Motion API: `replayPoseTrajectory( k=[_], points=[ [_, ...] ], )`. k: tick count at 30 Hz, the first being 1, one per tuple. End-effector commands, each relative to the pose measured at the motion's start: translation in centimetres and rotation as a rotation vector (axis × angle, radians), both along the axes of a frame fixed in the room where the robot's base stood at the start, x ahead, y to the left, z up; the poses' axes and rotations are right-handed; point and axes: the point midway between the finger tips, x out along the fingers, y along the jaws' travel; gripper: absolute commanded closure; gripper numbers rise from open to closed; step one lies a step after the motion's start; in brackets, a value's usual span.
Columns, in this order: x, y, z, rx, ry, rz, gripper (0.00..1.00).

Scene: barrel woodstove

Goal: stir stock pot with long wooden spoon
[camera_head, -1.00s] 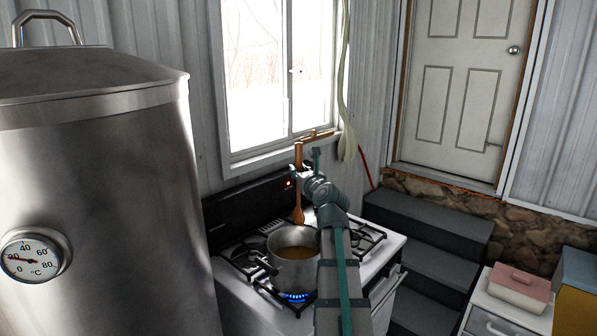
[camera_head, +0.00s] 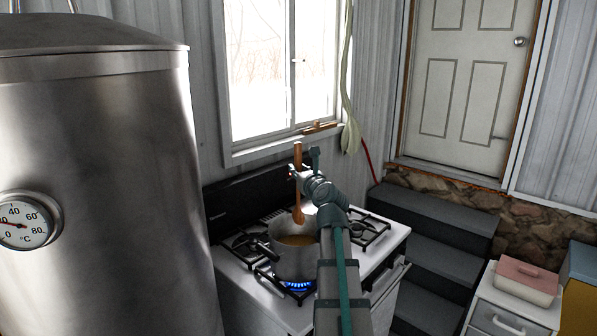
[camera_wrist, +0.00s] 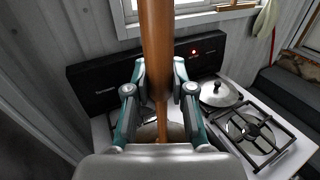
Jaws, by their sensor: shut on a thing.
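The stock pot (camera_head: 290,262), a grey metal pot with brown liquid inside, stands on a front burner of the stove over a blue flame. My gripper (camera_head: 298,174) is shut on the handle of the long wooden spoon (camera_head: 298,154), behind and above the pot. The spoon is upright, its bowl end down. In the head view the bowl end appears just above the liquid, near the pot's far rim; its exact depth is unclear. In the wrist view the spoon handle (camera_wrist: 157,45) runs between my fingers (camera_wrist: 159,85) and hides much of the pot.
A metal lid (camera_wrist: 219,94) lies at the stove's back right. An empty burner grate (camera_wrist: 252,135) is in front of it. A large steel tank (camera_head: 100,170) with a dial stands close at left. Dark steps (camera_head: 430,250) rise right of the stove.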

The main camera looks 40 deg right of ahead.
Motion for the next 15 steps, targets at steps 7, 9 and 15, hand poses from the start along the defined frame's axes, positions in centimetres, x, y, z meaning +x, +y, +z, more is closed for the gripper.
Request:
replayPoseTrajectory(
  k=[7, 9, 15],
  points=[
    [0.0, 0.0, -2.0, 0.0, 0.001, 0.0, 1.0],
    [0.0, 0.0, -2.5, 0.0, 0.001, 0.0, 1.0],
    [0.0, 0.0, -4.0, 0.001, 0.0, 0.0, 1.0]
  ],
)
